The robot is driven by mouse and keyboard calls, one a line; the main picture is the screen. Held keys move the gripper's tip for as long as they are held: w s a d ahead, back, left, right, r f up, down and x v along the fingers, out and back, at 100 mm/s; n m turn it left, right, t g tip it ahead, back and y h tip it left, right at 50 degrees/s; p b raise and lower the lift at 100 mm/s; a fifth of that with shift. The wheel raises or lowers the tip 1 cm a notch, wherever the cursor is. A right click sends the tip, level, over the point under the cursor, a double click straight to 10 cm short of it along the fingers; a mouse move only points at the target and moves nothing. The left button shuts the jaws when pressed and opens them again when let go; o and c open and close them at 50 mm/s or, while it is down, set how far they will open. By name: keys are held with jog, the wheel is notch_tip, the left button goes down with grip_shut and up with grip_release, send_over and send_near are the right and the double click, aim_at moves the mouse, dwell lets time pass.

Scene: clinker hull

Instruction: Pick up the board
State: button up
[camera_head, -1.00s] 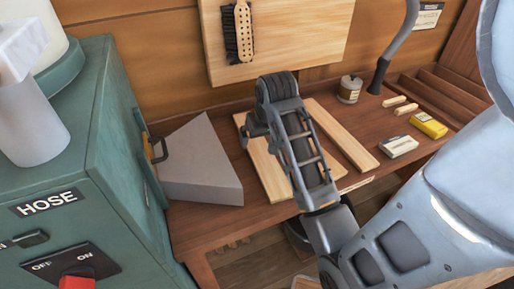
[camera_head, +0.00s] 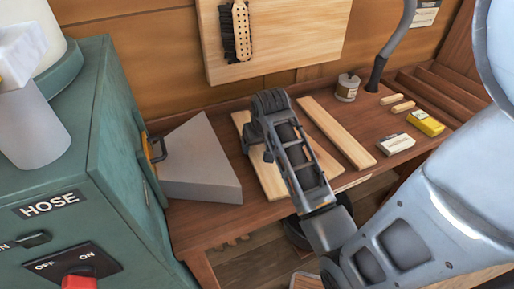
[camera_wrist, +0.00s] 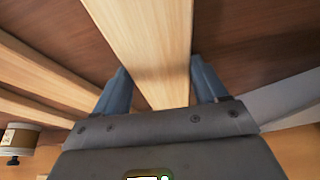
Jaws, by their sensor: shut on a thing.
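Pale wooden boards lie side by side on the brown bench. My gripper (camera_wrist: 160,88) is over the leftmost board (camera_head: 268,178). In the wrist view this board (camera_wrist: 150,40) runs between the two blue-grey fingers, one on each side, and the gripper is shut on it. In the head view my gripper (camera_head: 262,150) and arm hide part of the board and the fingertips. I cannot tell whether the board is clear of the bench.
Other boards (camera_head: 336,134) lie to the right. A grey wedge-shaped box (camera_head: 200,165) stands close on the left, beside the green hose cabinet (camera_head: 120,130). A small can (camera_head: 347,88), a pale block (camera_head: 396,144) and a yellow box (camera_head: 426,123) are on the right.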

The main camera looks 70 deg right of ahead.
jog(key=c, duration=0.6)
jog(key=shift+r, duration=0.1)
